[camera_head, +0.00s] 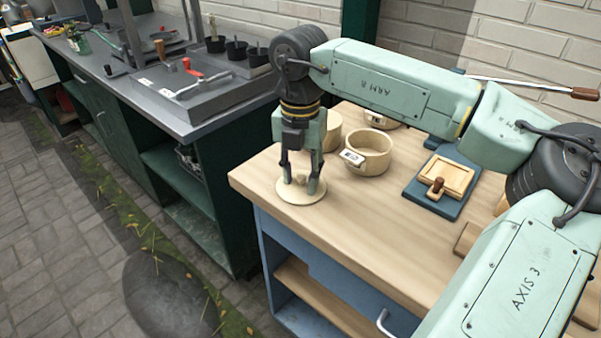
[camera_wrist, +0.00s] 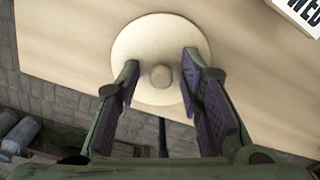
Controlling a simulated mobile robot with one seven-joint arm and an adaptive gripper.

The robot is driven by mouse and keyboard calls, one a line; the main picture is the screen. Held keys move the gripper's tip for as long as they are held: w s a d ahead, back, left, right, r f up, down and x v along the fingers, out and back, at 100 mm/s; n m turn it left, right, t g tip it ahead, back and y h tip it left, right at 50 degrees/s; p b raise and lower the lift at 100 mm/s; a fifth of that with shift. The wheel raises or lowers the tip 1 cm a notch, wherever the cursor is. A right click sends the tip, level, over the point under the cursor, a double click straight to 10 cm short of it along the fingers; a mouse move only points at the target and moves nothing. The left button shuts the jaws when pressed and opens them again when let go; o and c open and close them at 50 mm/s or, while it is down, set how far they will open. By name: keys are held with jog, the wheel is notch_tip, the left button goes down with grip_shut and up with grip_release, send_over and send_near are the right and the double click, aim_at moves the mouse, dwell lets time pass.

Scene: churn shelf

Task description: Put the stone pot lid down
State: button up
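The stone pot lid (camera_head: 301,193) is a pale round disc with a small knob. It lies flat at the left front edge of the wooden table top, apparently resting on it; a small gap underneath cannot be ruled out. In the wrist view the lid (camera_wrist: 158,33) reaches the table's edge in the picture, with its knob (camera_wrist: 161,76) between my fingers. My gripper (camera_head: 301,190) points down over the lid. In the wrist view the fingers of my gripper (camera_wrist: 160,73) stand open on both sides of the knob, with a visible gap on each side.
A pale pot with a label (camera_head: 368,153) stands right of the lid, with other pale pots behind. A blue board with a wooden frame (camera_head: 440,184) lies farther right. Bare table top (camera_head: 385,218) lies between. A dark green counter (camera_head: 200,120) with a sink is at left.

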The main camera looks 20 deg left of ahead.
aim_at(300, 175)
notch_tip(300, 175, up, 12)
jog(key=b, duration=0.1)
jog(key=shift+r, duration=0.2)
jog(key=shift+f, duration=0.1)
dwell(0.6)
